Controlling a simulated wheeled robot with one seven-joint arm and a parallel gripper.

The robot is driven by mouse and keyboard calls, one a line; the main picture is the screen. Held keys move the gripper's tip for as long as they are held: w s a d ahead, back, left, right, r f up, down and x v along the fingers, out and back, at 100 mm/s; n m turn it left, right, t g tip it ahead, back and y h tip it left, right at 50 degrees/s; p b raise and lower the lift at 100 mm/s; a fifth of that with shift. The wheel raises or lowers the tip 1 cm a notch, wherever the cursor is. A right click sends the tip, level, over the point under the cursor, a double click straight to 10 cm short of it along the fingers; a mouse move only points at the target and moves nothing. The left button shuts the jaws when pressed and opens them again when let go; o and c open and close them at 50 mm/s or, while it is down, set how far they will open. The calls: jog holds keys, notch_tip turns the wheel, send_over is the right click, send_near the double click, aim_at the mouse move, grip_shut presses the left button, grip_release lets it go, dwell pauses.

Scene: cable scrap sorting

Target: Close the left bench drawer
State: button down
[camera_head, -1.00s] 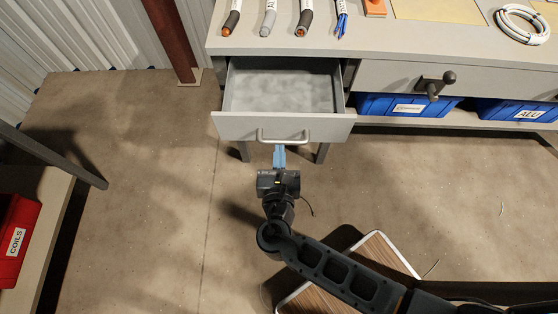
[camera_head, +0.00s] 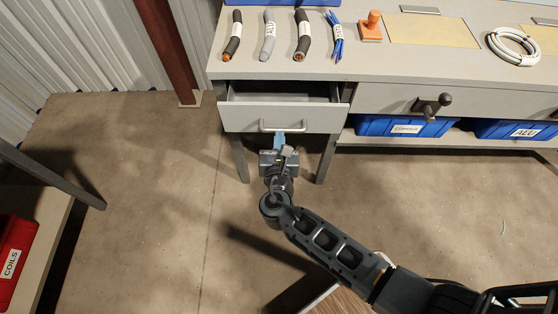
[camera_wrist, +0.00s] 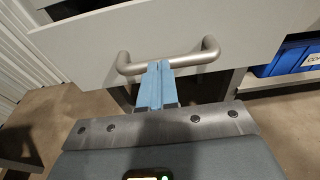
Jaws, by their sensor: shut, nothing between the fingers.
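The left bench drawer (camera_head: 245,117) is partly open in the head view; a narrow strip of its empty-looking inside shows behind the front panel. Its bar handle (camera_head: 287,126) is on the front, and the handle also crosses the wrist view (camera_wrist: 190,60). My gripper (camera_head: 279,142) is in front of the drawer, its blue fingers closed together. In the wrist view the closed fingertips (camera_wrist: 158,70) are at the middle of the handle, in front of or touching it; I cannot tell which. Nothing is held.
The bench top (camera_head: 400,70) above holds several cable pieces, an orange stamp-like object (camera_head: 371,26) and a white cable coil (camera_head: 514,46). A second drawer (camera_head: 385,98) on the right is shut. Blue bins (camera_head: 385,126) sit below. A red bin (camera_head: 14,245) stands at the left.

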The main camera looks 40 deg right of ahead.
aim_at(281, 117)
jog(key=x, duration=0.2)
jog(key=r+x, duration=0.1)
jog(key=x, duration=0.4)
jog(key=shift+w+d+r+b, duration=0.1)
jog(key=shift+d+r+b, duration=0.05)
jog(key=shift+b, duration=0.25)
jog(key=shift+w+d+r, duration=0.15)
jog(key=shift+w, duration=0.05)
jog(key=shift+d, duration=0.1)
